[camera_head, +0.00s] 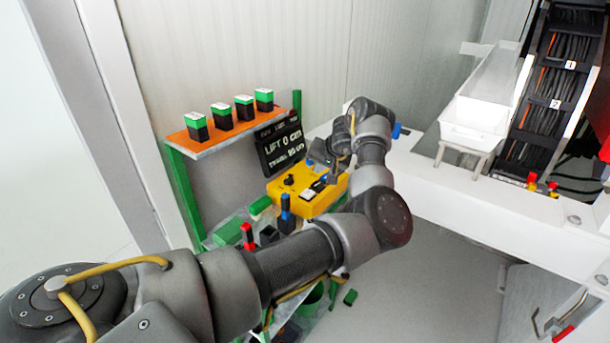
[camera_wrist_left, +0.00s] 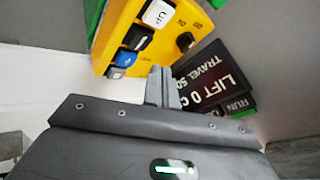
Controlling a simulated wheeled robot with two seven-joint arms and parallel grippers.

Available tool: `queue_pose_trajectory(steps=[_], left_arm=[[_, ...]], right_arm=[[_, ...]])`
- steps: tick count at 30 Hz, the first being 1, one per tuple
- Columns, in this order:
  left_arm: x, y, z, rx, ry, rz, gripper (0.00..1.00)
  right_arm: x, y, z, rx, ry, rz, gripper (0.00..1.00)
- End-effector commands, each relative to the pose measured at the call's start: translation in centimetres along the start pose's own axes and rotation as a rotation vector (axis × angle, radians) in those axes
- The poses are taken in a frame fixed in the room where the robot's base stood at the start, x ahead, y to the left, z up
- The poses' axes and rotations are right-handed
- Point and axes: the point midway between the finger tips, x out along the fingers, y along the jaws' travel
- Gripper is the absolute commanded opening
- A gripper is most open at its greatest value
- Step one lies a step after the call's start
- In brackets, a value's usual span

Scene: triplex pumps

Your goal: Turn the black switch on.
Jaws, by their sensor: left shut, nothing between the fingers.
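The yellow control box (camera_head: 317,202) stands beyond my left forearm in the head view. A black rotary switch (camera_head: 290,180) sits on its top face. In the left wrist view the black switch (camera_wrist_left: 185,41) is near the ON and OFF marks; which one it points to is unclear. A white UP button (camera_wrist_left: 157,14), a black button and a blue button (camera_wrist_left: 125,58) are on the same yellow face (camera_wrist_left: 112,22). My left gripper (camera_wrist_left: 161,74) is shut and empty, its fingertips below the switch in the picture and apart from it. My right gripper is not in view.
A dark LIFT display (camera_head: 282,150) stands close behind the box. An orange shelf (camera_head: 232,132) with several green-and-black blocks is at left. Red (camera_head: 247,235) and blue (camera_head: 286,207) handled items stand near my forearm. A white beam (camera_head: 440,190) runs at right.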

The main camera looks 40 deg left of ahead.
Motion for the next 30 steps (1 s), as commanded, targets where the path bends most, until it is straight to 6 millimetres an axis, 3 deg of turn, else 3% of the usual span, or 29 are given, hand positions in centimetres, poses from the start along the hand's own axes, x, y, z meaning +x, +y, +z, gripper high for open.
queue_pose_trajectory(steps=[5,16,22,30], left_arm=[[2.4,-0.2,0.1,0.002,-0.004,-0.001,0.0],[9.8,-0.2,0.0,0.002,-0.004,0.001,0.0],[10.8,-2.7,0.0,-0.001,-0.002,0.0,0.0],[11.4,-3.5,0.0,0.001,0.0,0.0,0.0]], right_arm=[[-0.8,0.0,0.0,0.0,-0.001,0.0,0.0],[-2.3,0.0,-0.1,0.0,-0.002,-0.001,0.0],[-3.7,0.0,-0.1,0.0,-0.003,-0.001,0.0],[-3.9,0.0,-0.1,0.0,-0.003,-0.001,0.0]])
